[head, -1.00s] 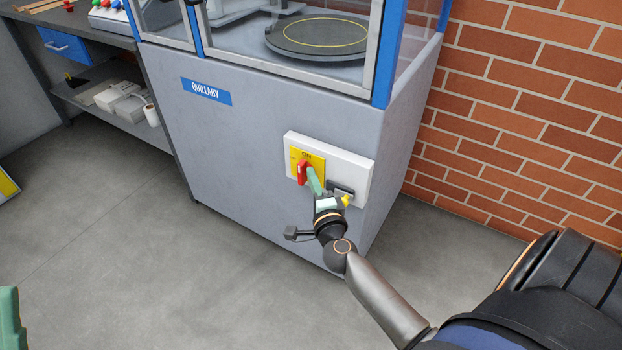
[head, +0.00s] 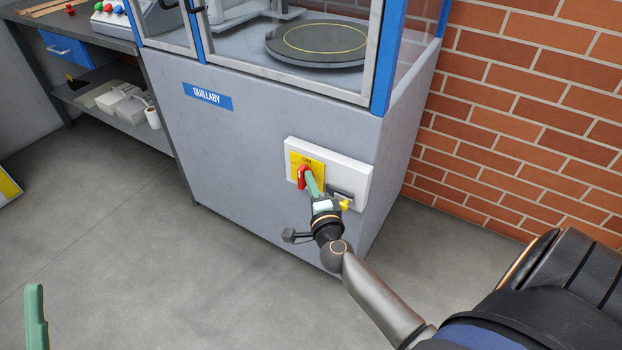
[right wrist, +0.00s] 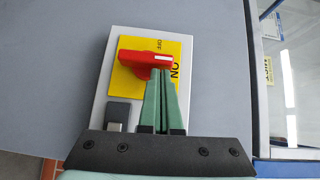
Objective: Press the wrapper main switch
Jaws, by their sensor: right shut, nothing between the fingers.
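The wrapper main switch is a red handle (head: 302,177) on a yellow plate (head: 292,160), on a white box on the machine's front. In the right wrist view the red handle (right wrist: 135,70) lies level, its white-marked end towards the word ON. My right gripper (head: 312,182) is shut and empty at the handle. In the right wrist view its green fingertips (right wrist: 160,72) meet the marked end's lower edge; I cannot tell if they touch. A green finger of my left gripper (head: 36,315) shows at the lower left; its opening is hidden.
The grey QUILLABY machine (head: 240,150) holds a round turntable (head: 318,42) behind its framed window. A dark latch (head: 341,193) is on the box beside the switch. A brick wall (head: 520,130) stands right, a workbench (head: 85,100) left. The floor in front is clear.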

